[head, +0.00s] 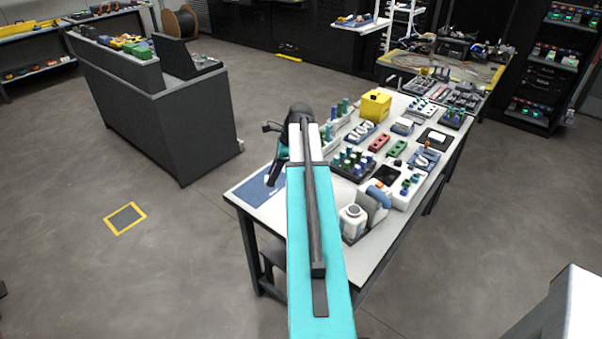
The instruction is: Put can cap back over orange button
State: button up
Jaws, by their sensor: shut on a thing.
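My gripper (273,176) is at the end of my teal arm, pointing down over the blue mat (251,191) at the near left corner of the workbench. It is small and partly dark here. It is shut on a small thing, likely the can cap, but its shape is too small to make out. I cannot clearly identify the orange button. A small orange patch (385,183) shows among the items on the right side of the bench, well apart from my gripper. My arm hides part of the bench.
A white bottle (352,222) with a dark top stands near the bench's front edge. Racks of blue and green pieces (352,163), a yellow box (375,104) and several small trays crowd the bench. A dark counter (165,130) stands to the left. Open floor lies between.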

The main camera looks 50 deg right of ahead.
jog(key=w+a+r+n+g, duration=0.1)
jog(key=w+a+n, duration=0.3)
jog(key=a, duration=1)
jog(key=w+a+r+n+g+b, duration=0.1)
jog(key=w+a+n+g, duration=0.2)
jog(key=a+n, duration=0.5)
jog(key=w+a+r+n+g, duration=0.2)
jog(key=w+a+n, duration=0.3)
jog(key=a, duration=1.6)
jog(key=shift+a+n+y, duration=0.2)
jog(key=shift+n+y, duration=0.2)
jog(key=shift+n, duration=0.1)
jog(key=shift+d, duration=0.15)
